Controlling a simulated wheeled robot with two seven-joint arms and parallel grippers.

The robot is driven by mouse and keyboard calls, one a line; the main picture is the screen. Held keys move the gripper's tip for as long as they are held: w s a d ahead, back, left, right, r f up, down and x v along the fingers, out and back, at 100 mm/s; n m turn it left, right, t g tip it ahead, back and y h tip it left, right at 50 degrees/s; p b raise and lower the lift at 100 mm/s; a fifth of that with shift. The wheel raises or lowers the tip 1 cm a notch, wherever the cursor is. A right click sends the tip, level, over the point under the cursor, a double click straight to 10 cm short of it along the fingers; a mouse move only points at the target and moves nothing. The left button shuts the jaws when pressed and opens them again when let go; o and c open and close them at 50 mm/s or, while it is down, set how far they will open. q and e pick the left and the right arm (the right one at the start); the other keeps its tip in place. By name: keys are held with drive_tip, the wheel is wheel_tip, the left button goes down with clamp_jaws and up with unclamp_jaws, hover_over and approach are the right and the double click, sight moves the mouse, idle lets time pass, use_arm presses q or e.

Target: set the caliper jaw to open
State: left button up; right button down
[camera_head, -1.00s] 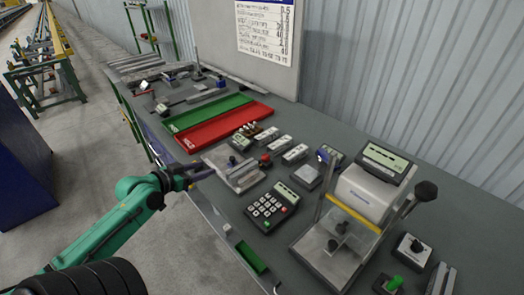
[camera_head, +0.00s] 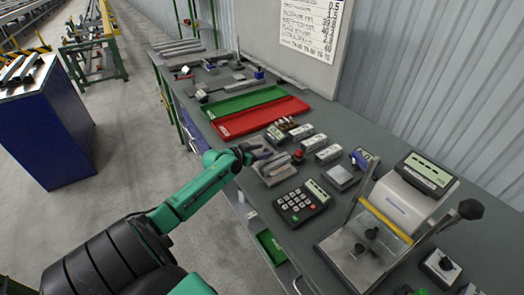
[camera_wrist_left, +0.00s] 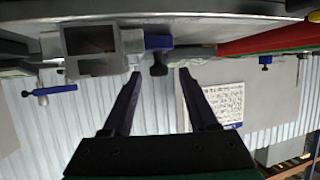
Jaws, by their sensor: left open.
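A grey metal fixture (camera_head: 277,174) with a plate and raised bars sits near the table's front edge in the head view. It may be the caliper, but its jaw cannot be made out there. My left gripper (camera_head: 263,153) is above its left back part and hides some of it. In the left wrist view, which is upside down, the left gripper (camera_wrist_left: 160,74) has its fingers spread with nothing between them. A grey hollow block (camera_wrist_left: 92,44) and a blue clamp-like part with a dark knob (camera_wrist_left: 158,62) show just past the fingertips. My right gripper is out of view.
A keypad unit (camera_head: 301,203) stands right of the fixture. A red tray (camera_head: 262,117) and a green tray (camera_head: 247,101) lie behind it. Several small grey blocks and a red button (camera_head: 298,156) are close by. A scale-like device (camera_head: 405,200) stands at the right.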

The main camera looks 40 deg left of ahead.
use_arm(q)
clamp_jaws()
idle(1.4)
